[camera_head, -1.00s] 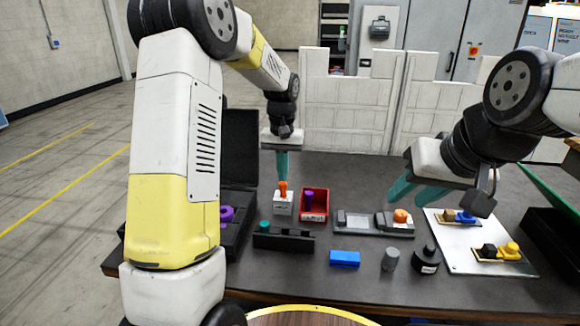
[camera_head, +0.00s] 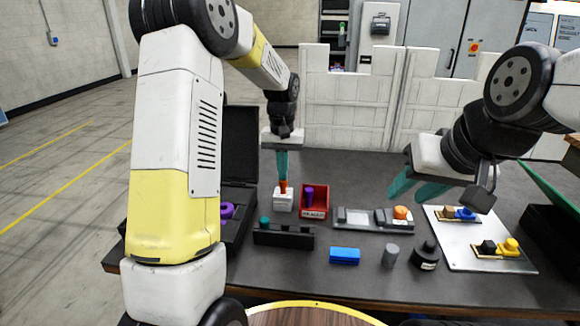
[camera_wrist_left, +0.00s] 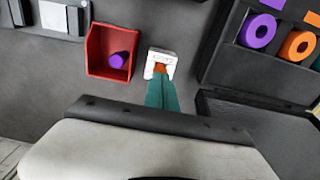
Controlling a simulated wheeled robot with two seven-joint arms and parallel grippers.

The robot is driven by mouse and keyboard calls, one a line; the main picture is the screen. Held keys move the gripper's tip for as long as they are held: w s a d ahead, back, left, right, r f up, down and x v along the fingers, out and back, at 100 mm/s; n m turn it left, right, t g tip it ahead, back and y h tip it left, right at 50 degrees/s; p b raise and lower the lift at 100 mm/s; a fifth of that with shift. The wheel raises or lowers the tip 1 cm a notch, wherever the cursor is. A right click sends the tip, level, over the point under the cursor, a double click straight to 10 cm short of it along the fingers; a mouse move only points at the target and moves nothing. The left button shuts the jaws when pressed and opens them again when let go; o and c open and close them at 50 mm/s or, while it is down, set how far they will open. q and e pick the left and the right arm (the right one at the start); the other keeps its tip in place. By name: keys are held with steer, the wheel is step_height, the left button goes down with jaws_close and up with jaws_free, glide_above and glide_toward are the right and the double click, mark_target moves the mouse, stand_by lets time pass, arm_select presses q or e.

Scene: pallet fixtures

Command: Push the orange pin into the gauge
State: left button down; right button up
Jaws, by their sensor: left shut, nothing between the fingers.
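The orange pin (camera_head: 283,187) stands upright in the white gauge block (camera_head: 283,203) on the dark table; only its top shows above the block. My left gripper (camera_head: 283,177) is shut and empty, its teal fingertips directly above the pin and seemingly on its top. In the left wrist view the shut fingers (camera_wrist_left: 160,90) reach the orange pin (camera_wrist_left: 160,69) in the gauge (camera_wrist_left: 161,58) and partly hide it. I cannot tell whether they touch. My right gripper (camera_head: 415,188) hangs over the right part of the table, its two teal fingers apart and empty.
A red bin (camera_head: 315,212) with a purple pin (camera_head: 308,194) stands just right of the gauge. A black rack (camera_head: 283,238) stands in front. An open black case (camera_head: 240,150) is at left. A grey fixture (camera_head: 360,222) and a blue block (camera_head: 345,256) lie to the right.

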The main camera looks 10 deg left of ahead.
stand_by(0.3)
arm_select(q)
step_height(320, 180, up, 8)
stand_by(0.7)
